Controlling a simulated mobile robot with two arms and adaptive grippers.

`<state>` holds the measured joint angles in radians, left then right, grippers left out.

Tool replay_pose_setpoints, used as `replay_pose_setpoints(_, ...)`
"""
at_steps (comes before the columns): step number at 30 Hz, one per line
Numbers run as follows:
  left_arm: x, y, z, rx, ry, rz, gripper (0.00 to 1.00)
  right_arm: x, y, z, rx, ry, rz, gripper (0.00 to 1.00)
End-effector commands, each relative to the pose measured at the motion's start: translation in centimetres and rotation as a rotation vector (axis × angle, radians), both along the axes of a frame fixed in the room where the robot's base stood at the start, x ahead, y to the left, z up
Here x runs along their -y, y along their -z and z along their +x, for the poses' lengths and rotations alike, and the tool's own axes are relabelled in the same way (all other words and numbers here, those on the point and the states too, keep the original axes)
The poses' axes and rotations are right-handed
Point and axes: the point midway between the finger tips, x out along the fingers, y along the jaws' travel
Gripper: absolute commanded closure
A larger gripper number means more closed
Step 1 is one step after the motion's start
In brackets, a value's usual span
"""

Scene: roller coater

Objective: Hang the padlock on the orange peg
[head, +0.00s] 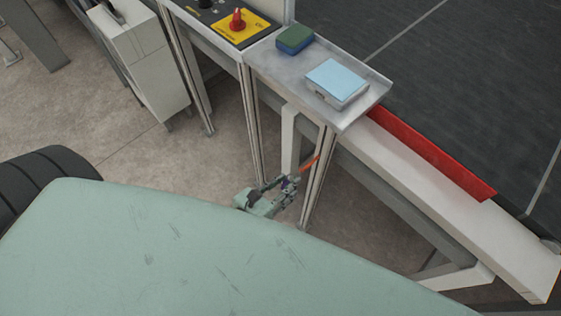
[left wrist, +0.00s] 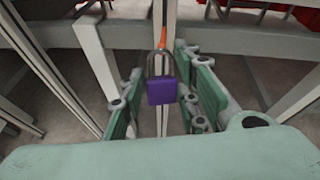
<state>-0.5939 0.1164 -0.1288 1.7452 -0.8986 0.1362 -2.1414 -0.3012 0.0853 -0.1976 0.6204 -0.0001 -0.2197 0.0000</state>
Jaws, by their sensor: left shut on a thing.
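The padlock (left wrist: 162,92) has a purple body and a grey shackle pointing up. It is between the fingers of my left gripper (left wrist: 164,80), which is shut on it. In the head view my left gripper (head: 287,183) is low beside the frame posts, and the padlock is a tiny dark spot there. The orange peg (head: 309,161) slants just above the gripper. In the left wrist view the orange peg (left wrist: 163,37) shows right above the shackle. I cannot tell whether the shackle is around the peg or only in front of it. My right gripper is not in view.
Metal posts (head: 317,180) stand close to the gripper. Above is a metal shelf (head: 273,71) with a green-blue sponge (head: 295,39) and a light-blue-topped block (head: 337,81). A red switch (head: 237,20) sits on a yellow plate. A red strip (head: 430,152) edges the dark belt.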

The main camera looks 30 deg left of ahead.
Motion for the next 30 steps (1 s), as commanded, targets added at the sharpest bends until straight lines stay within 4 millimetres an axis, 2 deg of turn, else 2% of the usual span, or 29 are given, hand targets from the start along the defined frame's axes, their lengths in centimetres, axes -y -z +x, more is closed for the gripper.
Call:
replay_pose_setpoints(10,0.6,0.2,1.7,0.001,0.001,-0.001,1.0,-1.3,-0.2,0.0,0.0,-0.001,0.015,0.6)
replay_pose_setpoints(26,1.5,0.4,4.2,0.002,0.001,0.0,1.0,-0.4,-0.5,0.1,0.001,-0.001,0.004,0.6)
replay_pose_setpoints(30,1.6,0.9,4.3,0.013,0.0,-0.002,1.0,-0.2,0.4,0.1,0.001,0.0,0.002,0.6)
